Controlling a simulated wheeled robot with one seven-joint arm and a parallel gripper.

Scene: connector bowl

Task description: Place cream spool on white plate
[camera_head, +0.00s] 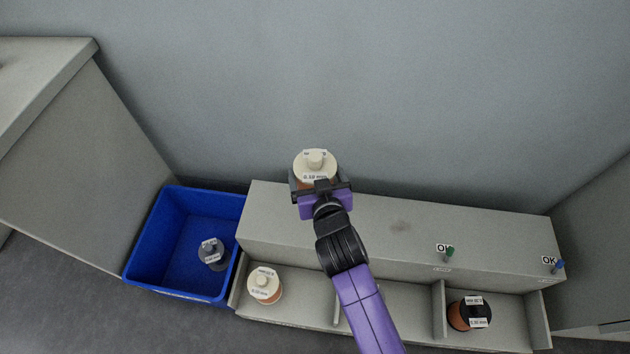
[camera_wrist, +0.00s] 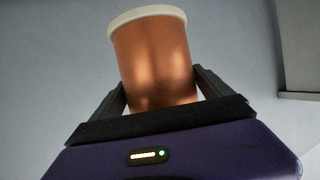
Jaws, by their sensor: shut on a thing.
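A cream spool (camera_head: 315,161) with copper wire and a "0.10 mm" label is upright between the fingers of my gripper (camera_head: 320,184), above the back part of the grey bench. In the wrist view the spool's copper winding (camera_wrist: 155,62) and pale flange stand between the two black fingers (camera_wrist: 162,98). My gripper is shut on it. A second cream spool (camera_head: 264,285) with copper wire stands in the bench's left compartment. I cannot make out a white plate in either view.
The grey bench (camera_head: 290,225) has divided front compartments; a black spool (camera_head: 469,313) stands in the right one. A blue bin (camera_head: 178,230) at left holds a dark grey spool (camera_head: 211,253). Green (camera_head: 449,252) and blue (camera_head: 560,266) buttons sit on the bench top. A wall rises behind.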

